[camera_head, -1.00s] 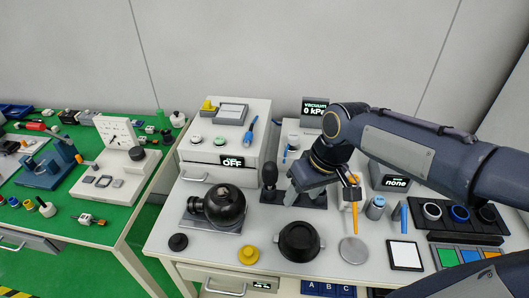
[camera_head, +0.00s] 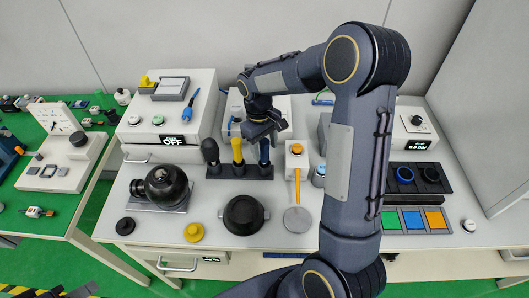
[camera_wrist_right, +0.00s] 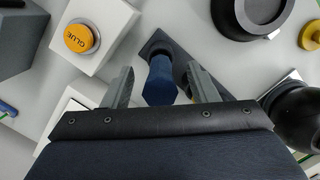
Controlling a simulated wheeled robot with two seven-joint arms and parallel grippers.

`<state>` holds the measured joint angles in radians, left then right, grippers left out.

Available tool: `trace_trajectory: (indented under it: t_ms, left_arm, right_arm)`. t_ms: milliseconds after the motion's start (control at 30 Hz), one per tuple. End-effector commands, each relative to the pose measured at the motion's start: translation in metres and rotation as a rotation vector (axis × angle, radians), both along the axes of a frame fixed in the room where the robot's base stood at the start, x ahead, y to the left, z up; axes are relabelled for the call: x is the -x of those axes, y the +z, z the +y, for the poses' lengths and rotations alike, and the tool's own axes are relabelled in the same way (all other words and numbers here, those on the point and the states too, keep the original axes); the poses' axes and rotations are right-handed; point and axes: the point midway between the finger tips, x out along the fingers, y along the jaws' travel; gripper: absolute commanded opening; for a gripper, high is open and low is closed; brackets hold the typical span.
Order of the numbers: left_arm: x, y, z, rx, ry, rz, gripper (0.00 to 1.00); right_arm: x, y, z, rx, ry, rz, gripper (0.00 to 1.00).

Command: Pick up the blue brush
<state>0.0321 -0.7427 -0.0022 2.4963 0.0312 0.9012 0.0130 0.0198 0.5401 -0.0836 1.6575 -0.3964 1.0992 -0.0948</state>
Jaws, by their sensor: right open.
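The blue brush stands upright with its blue handle (camera_head: 264,151) in the right slot of a dark rack (camera_head: 225,173). In the right wrist view its blue handle (camera_wrist_right: 161,82) points up at the camera between the two fingers. My right gripper (camera_head: 262,131) is open above and around the handle. In the right wrist view the jaws (camera_wrist_right: 162,88) have a gap on both sides of it, narrower on the right. The brush's lower end is hidden. My left gripper is not clearly seen.
A yellow-handled tool (camera_head: 237,149) and a black-handled one (camera_head: 210,151) stand in the same rack, left of the brush. A glue dispenser (camera_head: 296,157) stands just right. A black pot (camera_head: 243,214) is in front. Another blue tool (camera_head: 190,106) lies on the white box.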

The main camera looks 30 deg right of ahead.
Motion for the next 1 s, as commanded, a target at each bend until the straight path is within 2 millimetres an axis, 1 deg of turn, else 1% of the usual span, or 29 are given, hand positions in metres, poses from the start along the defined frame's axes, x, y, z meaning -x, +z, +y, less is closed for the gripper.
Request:
trace_trajectory:
  t_ms: [33, 133, 367, 400, 767, 1000]
  left_arm:
    - [0.0, 0.002, 0.0, 0.0, 0.0, 0.0, 0.36]
    - [0.0, 0.002, 0.0, 0.0, 0.0, 0.0, 0.36]
    - [0.0, 0.002, 0.0, 0.0, 0.0, 0.0, 0.36]
    - [0.0, 0.002, 0.0, 0.0, 0.0, 0.0, 0.36]
    - [0.0, 0.002, 0.0, 0.0, 0.0, 0.0, 0.36]
    - [0.0, 0.003, 0.0, 0.0, 0.0, 0.0, 0.36]
  right_arm:
    - [0.001, -0.007, -0.001, 0.001, -0.001, 0.003, 0.53]
    - [0.002, -0.015, -0.001, 0.001, -0.001, 0.001, 0.53]
    - [0.002, -0.018, -0.001, 0.001, -0.001, -0.002, 0.53]
    - [0.002, -0.018, -0.001, 0.001, -0.001, -0.002, 0.52]
    - [0.002, -0.017, -0.001, 0.001, -0.001, -0.002, 0.05]
    - [0.002, -0.016, -0.001, 0.001, -0.001, -0.002, 0.05]
